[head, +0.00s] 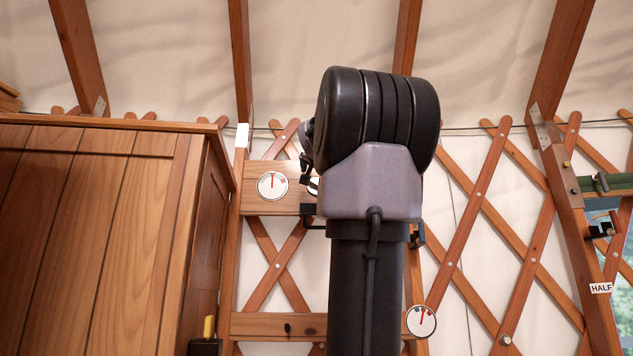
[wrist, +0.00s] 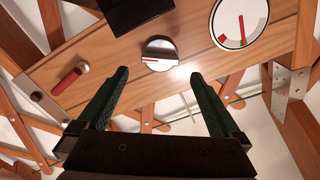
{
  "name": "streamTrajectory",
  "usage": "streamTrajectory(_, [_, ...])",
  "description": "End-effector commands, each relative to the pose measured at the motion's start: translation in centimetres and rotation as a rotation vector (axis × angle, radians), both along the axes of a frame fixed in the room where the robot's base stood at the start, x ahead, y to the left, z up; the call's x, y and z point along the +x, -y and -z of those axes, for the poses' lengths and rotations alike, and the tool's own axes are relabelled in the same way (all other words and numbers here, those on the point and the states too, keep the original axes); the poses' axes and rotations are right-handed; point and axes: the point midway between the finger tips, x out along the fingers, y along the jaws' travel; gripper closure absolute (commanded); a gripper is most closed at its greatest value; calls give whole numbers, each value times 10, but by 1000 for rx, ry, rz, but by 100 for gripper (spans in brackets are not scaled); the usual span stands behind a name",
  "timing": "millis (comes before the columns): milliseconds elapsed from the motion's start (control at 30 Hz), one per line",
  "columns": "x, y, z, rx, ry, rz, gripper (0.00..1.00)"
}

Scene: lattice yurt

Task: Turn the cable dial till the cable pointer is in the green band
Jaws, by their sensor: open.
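In the wrist view a round dial (wrist: 160,53), with a pale face and a red line across it, sits on a wooden board. Beside it is a round white gauge (wrist: 240,24) with a red pointer; the pointer's end is close to a small green patch, too small to tell if inside. The gauge also shows in the head view (head: 272,186), and the dial (head: 313,187) is partly hidden by my arm. My gripper (wrist: 159,76) is open and empty, its dark green fingers either side of the dial's line, apart from it. The head view mostly hides my gripper.
A red lever (wrist: 68,80) and a black box (wrist: 138,12) are near the dial on the board. Another gauge (head: 421,321) is on a lower board. A wooden cabinet (head: 110,230) stands left; a HALF label (head: 601,288) is far right.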

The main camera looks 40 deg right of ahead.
Motion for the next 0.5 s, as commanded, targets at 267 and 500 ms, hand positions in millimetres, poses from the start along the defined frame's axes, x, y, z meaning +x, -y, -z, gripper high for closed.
streamTrajectory(267, [-28,-21,1,2,0,0,0])
streamTrajectory(500, [-31,-24,1,2,-1,0,0])
